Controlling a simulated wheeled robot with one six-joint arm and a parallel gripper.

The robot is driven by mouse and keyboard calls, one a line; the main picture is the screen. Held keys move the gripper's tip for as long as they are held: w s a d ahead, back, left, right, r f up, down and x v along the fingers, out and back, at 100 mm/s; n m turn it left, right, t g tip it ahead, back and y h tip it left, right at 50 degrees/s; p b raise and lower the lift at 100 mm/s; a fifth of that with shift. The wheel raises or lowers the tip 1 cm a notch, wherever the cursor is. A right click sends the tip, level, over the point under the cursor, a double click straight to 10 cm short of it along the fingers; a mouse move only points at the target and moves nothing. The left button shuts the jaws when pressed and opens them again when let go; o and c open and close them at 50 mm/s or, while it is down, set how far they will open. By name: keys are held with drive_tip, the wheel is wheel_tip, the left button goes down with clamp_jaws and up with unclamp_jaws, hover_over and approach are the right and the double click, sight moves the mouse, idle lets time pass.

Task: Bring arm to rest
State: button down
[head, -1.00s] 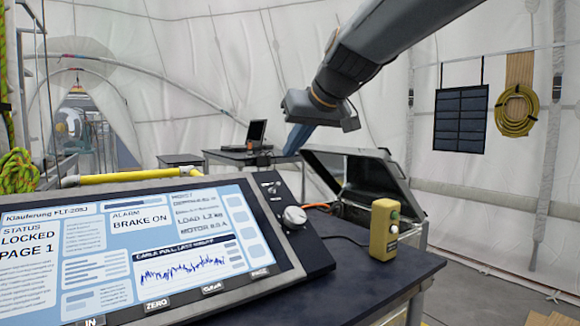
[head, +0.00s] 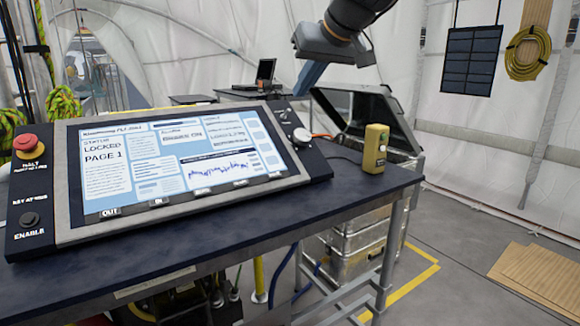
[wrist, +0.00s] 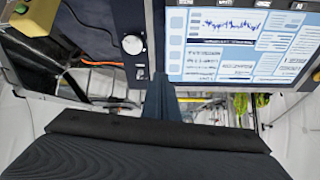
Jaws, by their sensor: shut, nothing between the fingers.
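My gripper (head: 305,80) shows in the head view at the upper middle, held in the air above the far end of the control console (head: 190,160) and in front of the open metal case. Its blue fingers point down and are together, with nothing between them. In the wrist view the shut fingers (wrist: 159,100) stand in the middle, beside the console screen (wrist: 240,40) and below the white knob (wrist: 133,44). My arm comes in from the top of the head view.
The console lies on a dark table (head: 240,230) with a yellow-green handheld box (head: 375,147). Behind it stands an open metal case (head: 365,115). A laptop (head: 264,75) is on a far table. Flat boards (head: 540,275) lie on the floor at right, where the floor is mostly clear.

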drive_tip(key=s+d+f+m+g+h+p, duration=0.15)
drive_tip(key=s+d+f, duration=0.3)
drive_tip(key=f, duration=0.45)
drive_tip(key=s+d+f+m+g+h+p, duration=0.1)
drive_tip(key=s+d+f+g, duration=0.1)
drive_tip(key=s+d+f, duration=0.35)
drive_tip(key=s+d+f+m+g+h+p, duration=0.15)
drive_tip(key=s+f, duration=0.35)
drive_tip(key=f, duration=0.6)
drive_tip(key=s+d+f+g+p, duration=0.1)
drive_tip(key=s+d+f, duration=0.1)
drive_tip(key=s+f, duration=0.2)
drive_tip(key=s+d+f+g, duration=0.2)
drive_tip(key=s+d+f, duration=0.1)
drive_tip(key=s, duration=0.7)
drive_tip(key=shift+f+m+g+h+p, duration=0.3)
drive_tip(key=shift+f+p, duration=0.1)
drive_tip(key=shift+f, duration=0.15)
